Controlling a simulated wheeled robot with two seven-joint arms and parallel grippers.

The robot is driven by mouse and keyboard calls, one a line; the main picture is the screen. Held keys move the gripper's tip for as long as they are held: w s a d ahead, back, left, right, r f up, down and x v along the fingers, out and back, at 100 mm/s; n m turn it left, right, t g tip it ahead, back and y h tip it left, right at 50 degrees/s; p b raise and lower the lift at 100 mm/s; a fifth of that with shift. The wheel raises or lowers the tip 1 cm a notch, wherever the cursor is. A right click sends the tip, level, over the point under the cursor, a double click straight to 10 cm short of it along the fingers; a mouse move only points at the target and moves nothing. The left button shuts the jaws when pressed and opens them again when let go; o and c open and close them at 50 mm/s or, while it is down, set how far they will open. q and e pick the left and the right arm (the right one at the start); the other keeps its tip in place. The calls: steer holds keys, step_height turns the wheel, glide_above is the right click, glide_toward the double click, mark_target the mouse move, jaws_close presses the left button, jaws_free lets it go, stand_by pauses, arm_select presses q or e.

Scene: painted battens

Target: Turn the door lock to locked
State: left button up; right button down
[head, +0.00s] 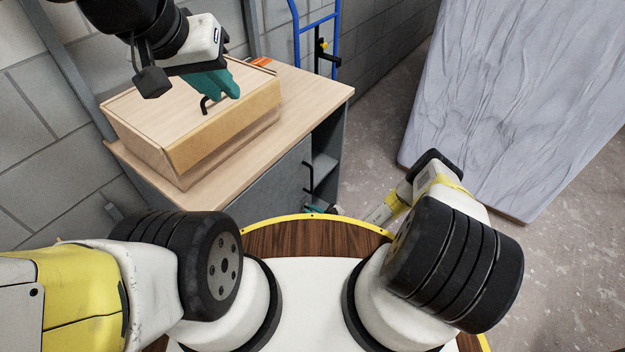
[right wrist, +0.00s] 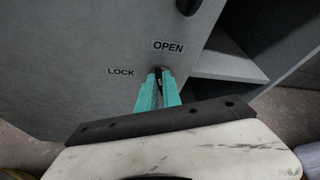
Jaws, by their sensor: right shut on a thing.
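The grey cabinet door (head: 250,188) carries a small dark lock knob (right wrist: 158,71). In the right wrist view, the label OPEN (right wrist: 168,47) is above the knob and the label LOCK (right wrist: 121,72) is to its left. My right gripper (right wrist: 160,76) is shut on the knob with its teal fingers, which hide most of it, so I cannot tell which label it points to. In the head view the right gripper (head: 318,208) shows low by the door. My left gripper (head: 222,90) is above a wooden box; its finger gap is not clear.
A black door handle (right wrist: 187,6) is above the lock. Open shelves (head: 323,165) are right of the door. A blue hand truck (head: 337,30) and a wrapped panel (head: 520,90) stand behind.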

steer(key=shift+s+f+n+t, duration=0.2)
steer(key=shift+n+t, duration=0.3)
steer(key=shift+n, duration=0.2)
steer(key=shift+h, duration=0.3)
steer(key=c, duration=1.5)
jaws_free()
steer(key=shift+a, duration=0.1)
steer(key=shift+r, duration=0.1)
steer(key=shift+v, duration=3.9)
